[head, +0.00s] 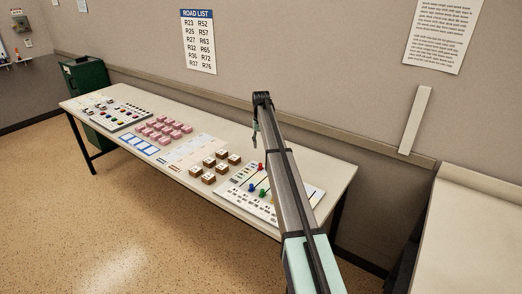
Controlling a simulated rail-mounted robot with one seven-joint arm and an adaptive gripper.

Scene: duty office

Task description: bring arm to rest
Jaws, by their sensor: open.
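My arm reaches up from the bottom right of the head view, over the right part of a long white table (335,178). My gripper (255,138) hangs at the far end of the arm, small and seen edge-on. It is open, and I see nothing held in it. It appears above the table, near the back wall in the picture. The arm hides part of a white board (235,193) with coloured pegs.
On the table are brown blocks (208,178), pink blocks (172,125), blue-framed cards (138,143) and a panel with coloured pieces (118,115). A green cabinet (88,78) stands behind the left end. A pale counter (480,220) is at the right. The floor in front is clear.

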